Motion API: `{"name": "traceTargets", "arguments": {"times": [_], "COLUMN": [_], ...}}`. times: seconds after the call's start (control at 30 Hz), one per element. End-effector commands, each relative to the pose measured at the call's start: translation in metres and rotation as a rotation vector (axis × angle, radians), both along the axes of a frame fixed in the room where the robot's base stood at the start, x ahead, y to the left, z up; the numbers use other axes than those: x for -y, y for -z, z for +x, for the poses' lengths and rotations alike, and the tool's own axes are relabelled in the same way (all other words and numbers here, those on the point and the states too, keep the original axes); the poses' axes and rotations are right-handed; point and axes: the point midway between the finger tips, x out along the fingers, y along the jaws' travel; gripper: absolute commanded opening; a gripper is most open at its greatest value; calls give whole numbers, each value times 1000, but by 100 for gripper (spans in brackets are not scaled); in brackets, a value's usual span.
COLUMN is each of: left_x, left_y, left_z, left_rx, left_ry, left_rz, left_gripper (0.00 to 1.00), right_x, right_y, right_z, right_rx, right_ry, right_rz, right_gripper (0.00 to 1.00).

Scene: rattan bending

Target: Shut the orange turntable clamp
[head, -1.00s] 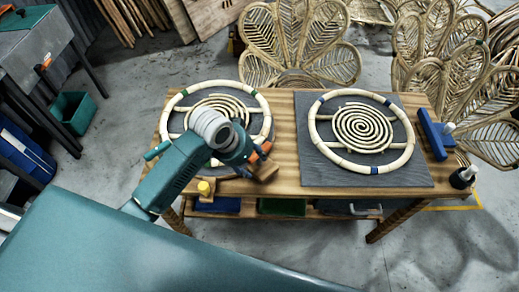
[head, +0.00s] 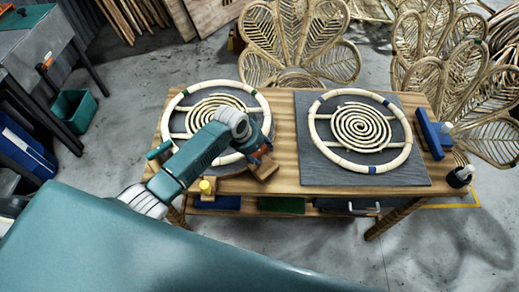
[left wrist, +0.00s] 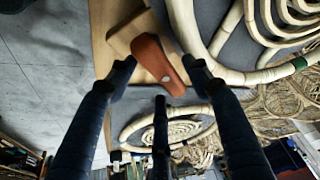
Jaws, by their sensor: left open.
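The orange clamp lever (left wrist: 158,62) shows in the left wrist view, beside a wooden block (left wrist: 128,36) at the edge of the table. My left gripper (left wrist: 160,72) is open, with its dark fingers on either side of the lever and a third finger below it in the picture. I see no clear contact between fingers and lever. In the head view my left gripper (head: 258,155) is over the front edge of the left work station, by the wooden block (head: 264,170), and largely hides the clamp. My right gripper is not in view.
A pale rattan ring with a spiral (head: 205,98) lies on the left grey board, close to my left gripper. A similar ring (head: 360,167) lies on the right grey board (head: 415,178). A blue tool (head: 433,135) and a dark bottle (head: 460,177) stand at the right end.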

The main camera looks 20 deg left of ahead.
Motion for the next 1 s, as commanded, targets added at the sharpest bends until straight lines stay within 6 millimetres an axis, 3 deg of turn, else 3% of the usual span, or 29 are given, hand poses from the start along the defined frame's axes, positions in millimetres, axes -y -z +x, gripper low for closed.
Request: {"name": "traceTargets", "arguments": {"times": [0.33,0.57,1.0], "left_x": [1,1,-1], "left_y": [4,4,5], "left_z": [1,1,1], "left_rx": [0,0,0], "left_ry": [1,1,77], "left_rz": [0,0,2], "left_gripper": [50,5,4], "right_x": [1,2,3], "right_y": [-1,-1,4], "right_z": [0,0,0], "right_rx": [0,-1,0], "right_ry": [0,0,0], "right_rz": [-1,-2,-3], "right_gripper": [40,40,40]}}
